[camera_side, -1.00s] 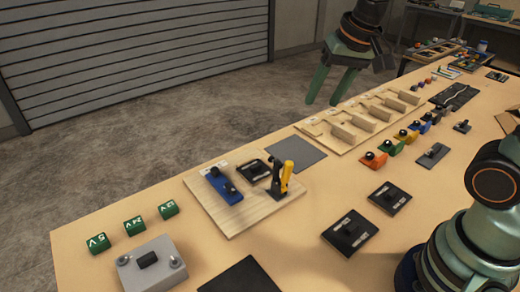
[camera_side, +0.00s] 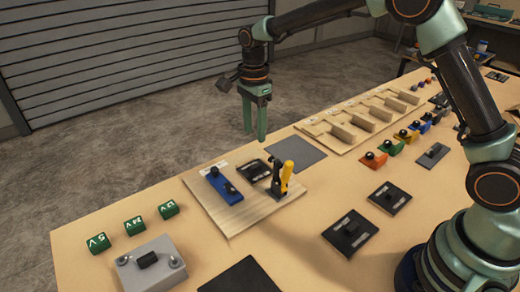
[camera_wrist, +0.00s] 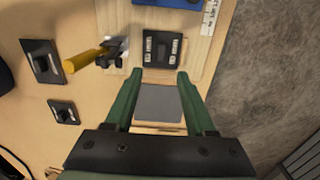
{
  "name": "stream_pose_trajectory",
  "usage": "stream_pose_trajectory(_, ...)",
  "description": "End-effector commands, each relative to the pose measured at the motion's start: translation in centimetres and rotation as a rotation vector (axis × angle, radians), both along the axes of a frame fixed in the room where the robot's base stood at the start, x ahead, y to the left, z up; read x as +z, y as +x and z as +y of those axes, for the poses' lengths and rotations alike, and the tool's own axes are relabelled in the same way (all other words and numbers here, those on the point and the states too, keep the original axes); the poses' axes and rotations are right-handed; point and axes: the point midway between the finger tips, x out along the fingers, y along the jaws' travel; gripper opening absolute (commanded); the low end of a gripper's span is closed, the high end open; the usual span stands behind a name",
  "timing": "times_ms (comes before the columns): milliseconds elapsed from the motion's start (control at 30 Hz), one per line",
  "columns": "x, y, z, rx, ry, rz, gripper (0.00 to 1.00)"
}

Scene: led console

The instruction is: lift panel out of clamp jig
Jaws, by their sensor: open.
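My gripper (camera_side: 255,128) is open and empty, with green fingers pointing down, above the far edge of the table in the side view. The clamp jig is a light wooden board (camera_side: 238,216) with a blue block (camera_side: 224,186) and a toggle clamp with a yellow handle (camera_side: 286,177). A small black panel (camera_side: 256,170) lies on the board beside the clamp. In the wrist view the panel (camera_wrist: 161,48) shows just beyond the fingertips, with the yellow handle (camera_wrist: 84,60) at its left. Whether the clamp presses on the panel I cannot tell.
A flat grey mat (camera_side: 297,153) lies beside the jig. A wooden rack (camera_side: 365,122) with several slots stands further back. Green blocks (camera_side: 134,225), a grey box (camera_side: 150,263) and black plates (camera_side: 350,232) surround the jig. The air above the jig is clear.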

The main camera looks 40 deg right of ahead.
Motion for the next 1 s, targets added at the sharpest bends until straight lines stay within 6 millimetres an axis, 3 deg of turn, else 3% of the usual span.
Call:
stream_pose_trajectory(300, -5.2, -0.1, 0.0, 0.001, -0.001, 0.004, 0.55)
stream_pose_trajectory(567, -7.0, 0.0, 0.1, 0.002, -0.001, 0.003, 0.55)
stream_pose_trajectory(833, -10.7, 0.3, 0.2, 0.002, -0.001, 0.003, 0.55)
stream_pose_trajectory(1000, -11.5, 0.3, 0.2, 0.002, 0.0, 0.001, 0.55)
